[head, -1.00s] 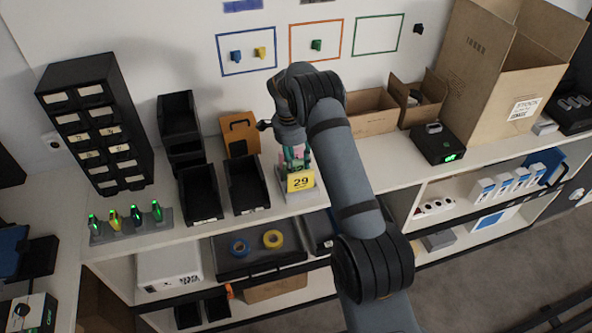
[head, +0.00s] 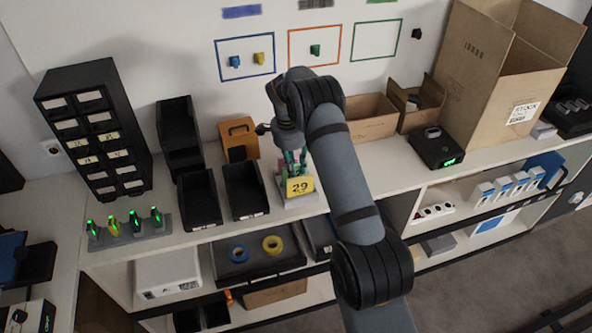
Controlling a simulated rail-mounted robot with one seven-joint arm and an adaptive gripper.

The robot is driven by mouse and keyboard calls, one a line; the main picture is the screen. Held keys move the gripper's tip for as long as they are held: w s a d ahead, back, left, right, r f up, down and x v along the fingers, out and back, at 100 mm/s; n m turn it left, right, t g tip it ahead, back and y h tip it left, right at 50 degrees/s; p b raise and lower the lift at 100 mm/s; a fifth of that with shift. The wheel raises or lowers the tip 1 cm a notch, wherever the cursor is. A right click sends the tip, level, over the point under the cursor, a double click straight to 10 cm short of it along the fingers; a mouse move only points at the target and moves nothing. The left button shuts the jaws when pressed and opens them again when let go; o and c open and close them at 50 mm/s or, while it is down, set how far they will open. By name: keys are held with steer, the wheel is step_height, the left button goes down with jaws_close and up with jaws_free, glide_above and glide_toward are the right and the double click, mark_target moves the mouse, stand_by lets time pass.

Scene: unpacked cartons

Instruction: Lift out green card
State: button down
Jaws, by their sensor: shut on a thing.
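A yellow card marked 29 (head: 300,187) stands at the front of a small pale holder (head: 300,201) on the upper counter. Green card edges (head: 304,156) show just behind and above it, small and partly covered by my arm. My gripper (head: 293,163) points down at the holder from above, its fingers shut at the green card. The fingertips and the card's lower part are hidden, so I cannot tell whether the card is still in its slot.
Black open bins (head: 199,199) and an orange-brown box (head: 239,138) stand left of the holder. A black drawer cabinet (head: 94,128) and a rack of green-lit devices (head: 128,232) are farther left. Open cartons (head: 371,118) and a black lock box (head: 436,147) stand right.

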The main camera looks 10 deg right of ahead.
steer(key=shift+w+r, duration=0.2)
steer(key=shift+r, duration=0.2)
steer(key=r+b, duration=0.1)
steer(key=d+r, duration=0.1)
steer(key=r, duration=0.1)
steer(key=shift+w+r+b, duration=0.15)
steer(key=shift+r+b, duration=0.05)
steer(key=shift+b, duration=0.2)
steer(key=w+d+r+p, duration=0.4)
steer(key=d+r+p, duration=0.2)
steer(key=d, duration=0.3)
steer(key=shift+d+r+p, duration=0.25)
steer(key=shift+d+p, duration=0.1)
steer(key=shift+p, duration=0.3)
